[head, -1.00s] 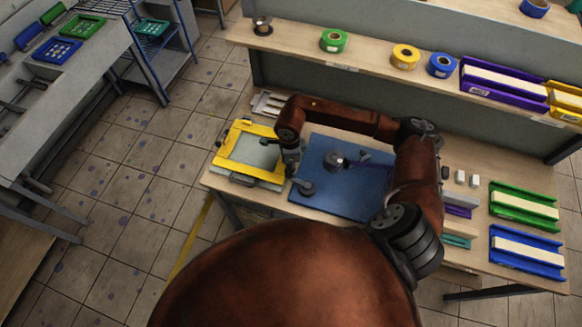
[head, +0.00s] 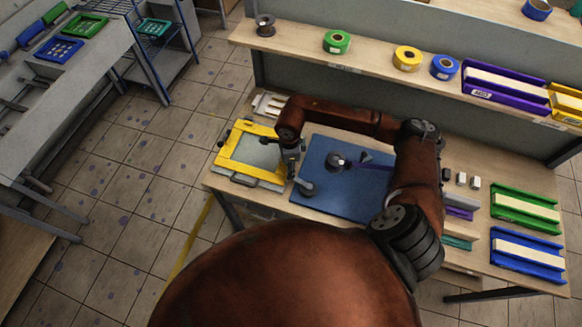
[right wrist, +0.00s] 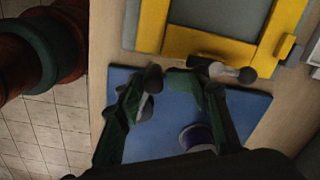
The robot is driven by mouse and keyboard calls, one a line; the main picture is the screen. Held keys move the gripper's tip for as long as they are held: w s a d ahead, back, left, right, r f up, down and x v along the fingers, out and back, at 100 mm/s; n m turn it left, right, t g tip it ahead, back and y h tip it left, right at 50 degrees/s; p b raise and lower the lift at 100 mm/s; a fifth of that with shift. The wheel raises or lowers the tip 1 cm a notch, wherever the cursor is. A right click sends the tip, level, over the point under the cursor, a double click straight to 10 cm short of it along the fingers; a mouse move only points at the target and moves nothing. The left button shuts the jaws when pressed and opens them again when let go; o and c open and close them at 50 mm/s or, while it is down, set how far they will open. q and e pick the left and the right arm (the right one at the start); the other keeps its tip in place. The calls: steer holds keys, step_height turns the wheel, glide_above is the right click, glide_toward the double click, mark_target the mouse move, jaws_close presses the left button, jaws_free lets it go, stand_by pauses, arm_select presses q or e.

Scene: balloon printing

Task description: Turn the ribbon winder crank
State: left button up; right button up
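The ribbon winder (head: 337,160) stands on the blue mat (head: 340,200), with a grey round top and purple ribbon running off to the right. Its spool also shows in the right wrist view (right wrist: 194,138), partly cut off by my gripper's base. My right gripper (head: 297,176) is over the mat's left edge, left of the winder. In the right wrist view its two dark green fingers (right wrist: 167,80) are apart, with blue mat visible between them. A grey rod with a round end (right wrist: 232,72) lies beside the right finger; I cannot tell whether it is the crank. My left gripper is out of view.
A yellow frame (head: 230,151) lies left of the mat. Green (head: 525,207) and blue (head: 527,253) trays are at the right. A raised shelf behind holds ribbon rolls (head: 337,41) and a purple tray (head: 490,82). Small white blocks (head: 475,182) stand right of my forearm.

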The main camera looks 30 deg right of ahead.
steer(key=shift+d, duration=0.1)
steer(key=shift+s+d, duration=0.1)
steer(key=shift+s, duration=0.05)
steer(key=shift+r, duration=0.2)
step_height(320, 180, up, 12)
steer(key=shift+f, duration=0.2)
steer(key=shift+c, duration=0.4)
